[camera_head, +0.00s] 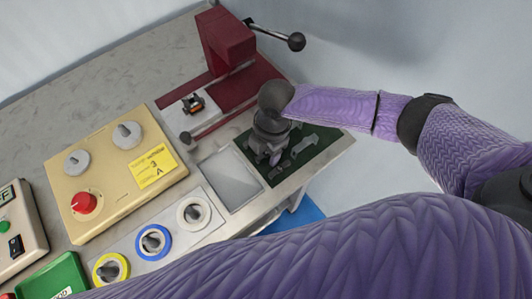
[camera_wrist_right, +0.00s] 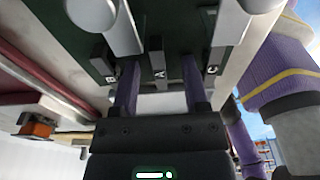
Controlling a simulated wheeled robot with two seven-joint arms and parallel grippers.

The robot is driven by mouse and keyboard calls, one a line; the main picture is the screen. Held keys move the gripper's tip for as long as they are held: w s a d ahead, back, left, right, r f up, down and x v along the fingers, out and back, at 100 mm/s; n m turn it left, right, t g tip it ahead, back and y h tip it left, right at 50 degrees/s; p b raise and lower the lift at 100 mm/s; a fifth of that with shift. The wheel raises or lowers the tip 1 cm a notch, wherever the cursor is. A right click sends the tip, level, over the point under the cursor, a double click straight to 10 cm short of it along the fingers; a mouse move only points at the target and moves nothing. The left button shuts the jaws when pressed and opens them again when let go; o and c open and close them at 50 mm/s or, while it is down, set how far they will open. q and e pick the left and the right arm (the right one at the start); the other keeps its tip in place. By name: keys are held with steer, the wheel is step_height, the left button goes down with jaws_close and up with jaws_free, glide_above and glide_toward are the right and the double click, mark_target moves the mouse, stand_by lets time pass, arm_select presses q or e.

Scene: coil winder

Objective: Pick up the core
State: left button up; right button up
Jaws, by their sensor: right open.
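My right gripper (camera_head: 268,153) is over the dark green mat (camera_head: 322,156), pointing down among grey core pieces. One grey core piece (camera_head: 305,143) lies on the mat to the right of the gripper. In the right wrist view, the two fingers of the gripper (camera_wrist_right: 160,68) are apart, on either side of the label A on the mat. Labels B and C lie outside the fingers, with a grey piece (camera_wrist_right: 118,28) by B and another grey piece (camera_wrist_right: 228,35) by C. The arm hides part of the mat in the head view. My left gripper is out of view.
A dark red press (camera_head: 228,42) with a black ball lever stands behind the mat. A small orange and black part (camera_head: 193,103) sits on a white plate. A grey tray (camera_head: 230,180) is left of the mat. A beige control box (camera_head: 110,195) stands further left.

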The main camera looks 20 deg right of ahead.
steer(key=shift+c, duration=0.3)
steer(key=shift+r, duration=0.1)
jaws_close()
step_height(320, 180, up, 10)
steer(key=p, duration=0.4)
